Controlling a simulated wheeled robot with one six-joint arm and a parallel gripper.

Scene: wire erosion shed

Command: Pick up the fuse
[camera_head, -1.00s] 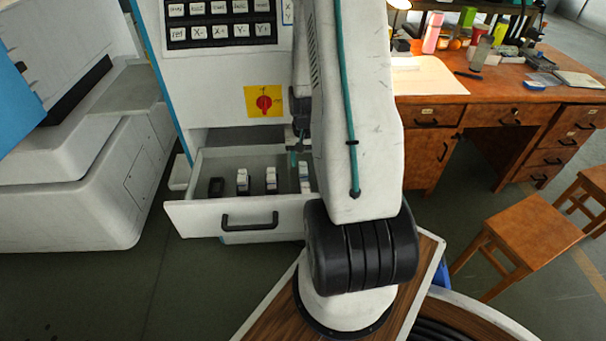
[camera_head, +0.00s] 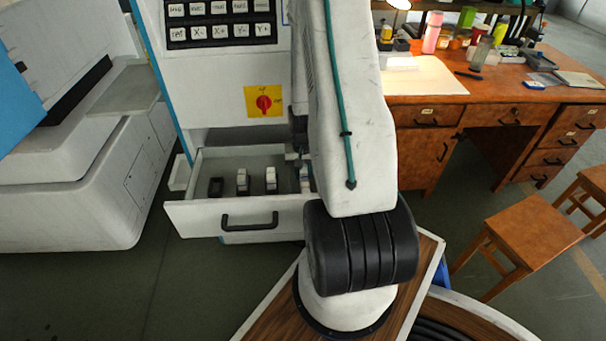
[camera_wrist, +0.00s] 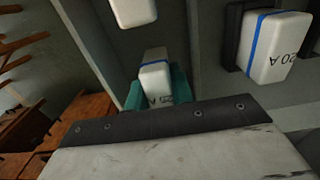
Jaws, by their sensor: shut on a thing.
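The fuse (camera_wrist: 155,76) is a white block with a blue stripe, in the middle of the wrist view. Its printed label is mostly cut off. My gripper (camera_wrist: 157,90) has its teal fingers shut on the sides of this fuse. Whether the fuse still sits in its holder cannot be told. In the head view my arm hides most of the gripper, above the right part of the open drawer (camera_head: 180,216). A white fuse (camera_head: 305,178) shows there beside my arm; two more stand to its left (camera_head: 270,179) and (camera_head: 242,181).
A black holder (camera_head: 215,187) without a white fuse stands at the drawer's left. In the wrist view a fuse marked 20 A (camera_wrist: 278,48) sits right of my gripper, and another white block (camera_wrist: 133,10) is above. A wooden desk (camera_head: 436,95) and stool (camera_head: 532,228) stand right.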

